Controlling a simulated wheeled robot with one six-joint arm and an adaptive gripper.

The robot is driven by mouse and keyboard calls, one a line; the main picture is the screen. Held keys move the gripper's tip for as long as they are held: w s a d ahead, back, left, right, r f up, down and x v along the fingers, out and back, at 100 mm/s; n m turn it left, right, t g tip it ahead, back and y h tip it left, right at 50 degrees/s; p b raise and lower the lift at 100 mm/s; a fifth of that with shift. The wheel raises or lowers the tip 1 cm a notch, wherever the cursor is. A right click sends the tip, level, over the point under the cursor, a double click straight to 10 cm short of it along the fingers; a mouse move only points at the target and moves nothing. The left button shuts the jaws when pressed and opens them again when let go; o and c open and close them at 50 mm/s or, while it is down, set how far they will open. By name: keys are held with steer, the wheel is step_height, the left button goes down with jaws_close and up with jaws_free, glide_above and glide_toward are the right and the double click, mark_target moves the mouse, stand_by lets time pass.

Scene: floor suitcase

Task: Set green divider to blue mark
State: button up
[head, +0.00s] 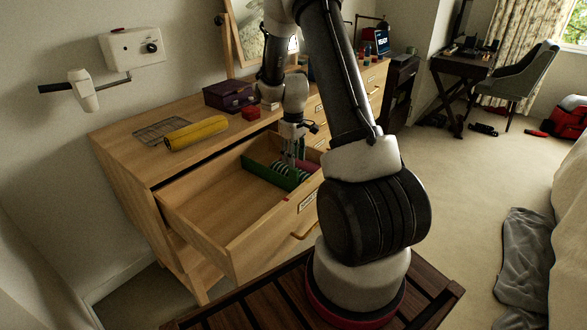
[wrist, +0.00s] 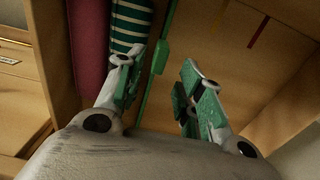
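The green divider (head: 268,174) stands on edge across the open drawer (head: 213,198). In the wrist view the divider (wrist: 158,58) shows as a thin green strip with a wider tab between my fingers. My gripper (head: 292,158) points down into the drawer at the divider. In the wrist view my gripper (wrist: 163,68) is open, one finger on each side of the strip; the right finger stands clear of it. The left finger is close to it, and I cannot tell whether it touches. I cannot make out a blue mark.
A green-and-white striped item (wrist: 130,22) and a maroon item (wrist: 88,45) lie left of the divider in the wrist view. A red mark (wrist: 258,32) shows on the bare wood to the right. A yellow roll (head: 196,133) lies on the dresser top.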

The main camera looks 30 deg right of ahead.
step_height(320, 180, up, 5)
steer(key=shift+r, duration=0.1)
stand_by(0.6)
steer(key=s+a+r+m+t, duration=0.1)
steer(key=s+a+r, duration=0.3)
steer(key=s+r, duration=0.4)
steer(key=s+a+r+m+t, duration=0.1)
steer(key=s+a+r+t, duration=0.1)
steer(key=s+r, duration=0.6)
steer(key=s+a+r+m+t, duration=0.1)
steer(key=s+a+r, duration=0.4)
steer(key=s+r, duration=0.3)
steer(key=s, duration=0.3)
steer(key=shift+s+a+r+m, duration=0.25)
steer(key=shift+s+a+m, duration=0.05)
steer(key=shift+s+a, duration=0.05)
